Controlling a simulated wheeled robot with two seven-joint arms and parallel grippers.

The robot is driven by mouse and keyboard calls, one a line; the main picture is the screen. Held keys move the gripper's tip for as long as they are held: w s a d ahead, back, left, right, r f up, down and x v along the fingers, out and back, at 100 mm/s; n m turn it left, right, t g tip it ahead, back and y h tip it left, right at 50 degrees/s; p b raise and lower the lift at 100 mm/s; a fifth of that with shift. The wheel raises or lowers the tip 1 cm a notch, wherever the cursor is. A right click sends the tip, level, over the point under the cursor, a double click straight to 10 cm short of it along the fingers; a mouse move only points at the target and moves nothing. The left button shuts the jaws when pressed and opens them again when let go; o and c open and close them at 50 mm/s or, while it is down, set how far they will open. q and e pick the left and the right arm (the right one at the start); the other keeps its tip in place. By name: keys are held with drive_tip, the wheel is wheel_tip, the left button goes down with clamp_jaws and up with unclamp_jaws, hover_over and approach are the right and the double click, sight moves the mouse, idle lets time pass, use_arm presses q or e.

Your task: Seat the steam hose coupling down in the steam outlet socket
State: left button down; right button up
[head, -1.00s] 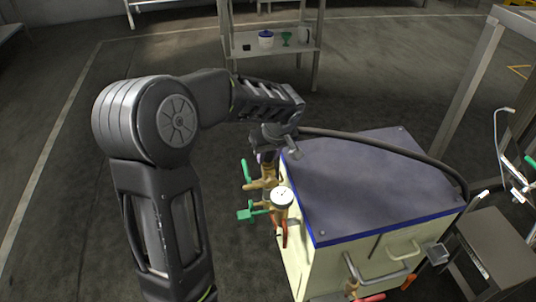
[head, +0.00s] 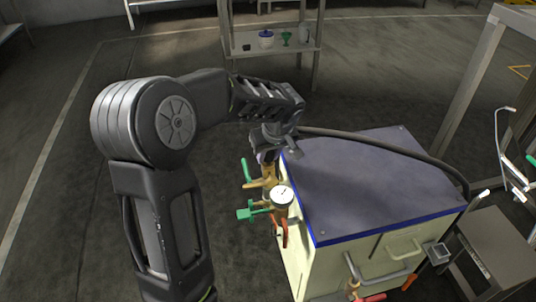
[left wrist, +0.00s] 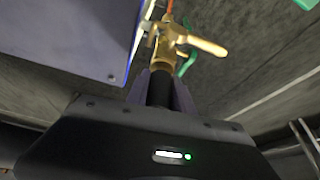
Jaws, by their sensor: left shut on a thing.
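My left gripper (head: 267,153) is shut on the steam hose coupling, over the left edge of the blue-topped cabinet. In the left wrist view the coupling (left wrist: 160,88) is a dark cylinder between the two fingers (left wrist: 160,92). In the head view the gripper mostly hides it. A black hose (head: 385,147) runs from the gripper across the cabinet top to the right. Brass pipework (head: 268,183) stands just below the gripper and shows beyond the fingers in the left wrist view (left wrist: 167,45). The socket's mouth is hidden, so I cannot tell how deep the coupling sits. My right gripper is not in view.
The cabinet (head: 365,185) fills the middle right. A white gauge (head: 281,197), green handles (head: 246,211) and a red lever (head: 281,234) project beside its left side. A shelf (head: 272,44) with small items stands behind. Floor at the left is open.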

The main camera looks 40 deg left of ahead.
use_arm(q)
drive_tip(key=c, duration=1)
unclamp_jaws()
drive_tip(key=shift+o, duration=0.2)
drive_tip(key=o, duration=0.4)
drive_tip(key=shift+r, duration=0.15)
drive_tip(key=shift+r+p, duration=2.55)
drive_tip(key=shift+r, duration=1.35)
